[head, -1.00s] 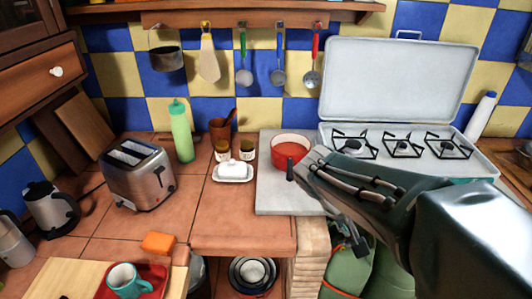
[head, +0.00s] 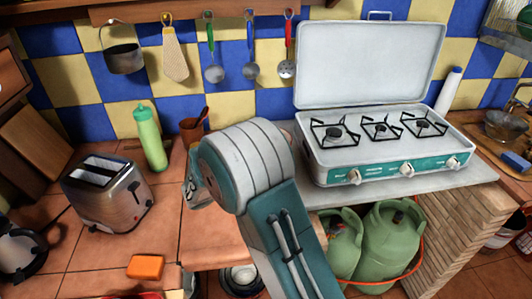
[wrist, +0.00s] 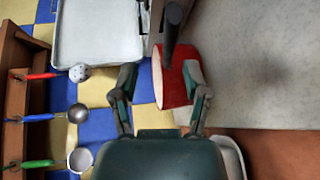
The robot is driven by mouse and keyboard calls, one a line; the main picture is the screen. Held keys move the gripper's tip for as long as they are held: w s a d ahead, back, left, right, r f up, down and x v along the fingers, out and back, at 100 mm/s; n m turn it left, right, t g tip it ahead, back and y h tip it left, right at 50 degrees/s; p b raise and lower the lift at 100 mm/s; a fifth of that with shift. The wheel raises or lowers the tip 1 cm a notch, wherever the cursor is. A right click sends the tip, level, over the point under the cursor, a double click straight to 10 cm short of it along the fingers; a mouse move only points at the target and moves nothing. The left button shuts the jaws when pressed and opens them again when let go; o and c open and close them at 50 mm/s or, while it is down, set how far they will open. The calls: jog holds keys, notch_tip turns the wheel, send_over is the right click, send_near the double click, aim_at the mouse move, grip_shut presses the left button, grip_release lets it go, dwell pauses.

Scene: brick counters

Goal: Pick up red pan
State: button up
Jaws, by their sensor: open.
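The red pan (wrist: 178,78) shows in the wrist view, with its dark handle (wrist: 172,30) pointing toward the top of the picture. In the head view my arm hides the pan. My gripper (wrist: 160,72) is open in the wrist view, with one finger left of the pan and the other over or beside its right side. The pan's red wall shows between the fingers, closer to the right one. I cannot tell whether a finger touches it. Nothing is held.
A white camping stove (head: 385,135) with its lid up stands right of my arm. A toaster (head: 108,195), green bottle (head: 150,138) and orange sponge (head: 145,267) are on the left. Ladles and a dark pot (head: 124,58) hang on the wall. Green gas bottles (head: 390,240) stand below.

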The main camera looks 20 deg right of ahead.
jog(key=shift+w+a+f+n+t, duration=0.5)
jog(key=shift+w+a+f+t, duration=0.2)
jog(key=shift+w+a+f, duration=0.45)
jog(key=shift+w+d, duration=0.1)
jog(key=shift+w, duration=0.15)
jog(key=x, duration=1)
jog(key=shift+s+d+r, duration=0.1)
jog(key=shift+d+r, duration=0.2)
grip_shut()
